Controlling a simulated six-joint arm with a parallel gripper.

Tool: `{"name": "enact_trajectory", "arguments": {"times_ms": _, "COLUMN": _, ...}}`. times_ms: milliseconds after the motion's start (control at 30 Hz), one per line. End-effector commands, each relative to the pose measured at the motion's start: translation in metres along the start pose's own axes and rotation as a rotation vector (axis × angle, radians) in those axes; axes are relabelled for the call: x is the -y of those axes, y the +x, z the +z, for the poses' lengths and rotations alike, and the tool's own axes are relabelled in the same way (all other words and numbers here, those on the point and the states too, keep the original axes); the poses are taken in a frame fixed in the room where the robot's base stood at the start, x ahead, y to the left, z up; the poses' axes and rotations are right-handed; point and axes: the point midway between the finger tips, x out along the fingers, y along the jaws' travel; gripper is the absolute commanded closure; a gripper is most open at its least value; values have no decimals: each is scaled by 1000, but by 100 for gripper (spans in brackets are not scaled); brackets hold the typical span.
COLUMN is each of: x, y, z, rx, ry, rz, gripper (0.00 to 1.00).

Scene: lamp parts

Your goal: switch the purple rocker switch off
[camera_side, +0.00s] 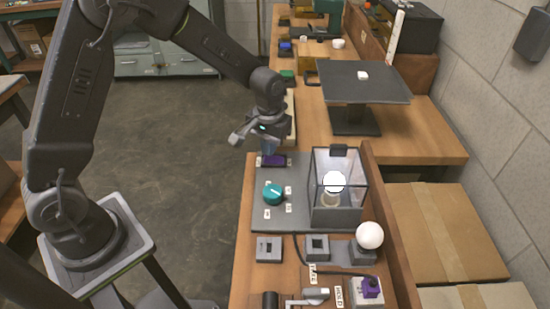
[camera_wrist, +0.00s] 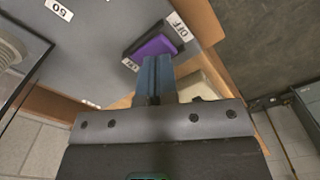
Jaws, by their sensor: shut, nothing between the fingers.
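The purple rocker switch (camera_side: 273,161) sits in a dark housing at the far edge of the grey panel (camera_side: 296,221). In the wrist view the purple rocker (camera_wrist: 157,45) shows near the top, with a white "OFF" label (camera_wrist: 182,29) beside one end and a partly readable label (camera_wrist: 130,64) near the other. My gripper (camera_side: 268,149) is shut and empty, with its blue fingers just above the switch. In the wrist view the fingertips (camera_wrist: 155,60) overlap the lower edge of the housing; I cannot tell whether they touch it.
A teal knob (camera_side: 273,194) stands on the panel. A clear-walled box (camera_side: 320,160) beside it holds a bright white bulb (camera_side: 333,182). Another white bulb (camera_side: 369,235) sits in a front holder. A dark raised platform (camera_side: 358,82) stands farther back.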

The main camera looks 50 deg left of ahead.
Motion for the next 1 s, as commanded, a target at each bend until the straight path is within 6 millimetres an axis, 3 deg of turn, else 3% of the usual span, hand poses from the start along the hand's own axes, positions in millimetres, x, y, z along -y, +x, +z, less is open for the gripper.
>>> {"name": "enact_trajectory", "arguments": {"times_ms": 1000, "x": 0, "y": 15, "z": 0, "rx": 1, "ry": 0, "rz": 0, "gripper": 100}}
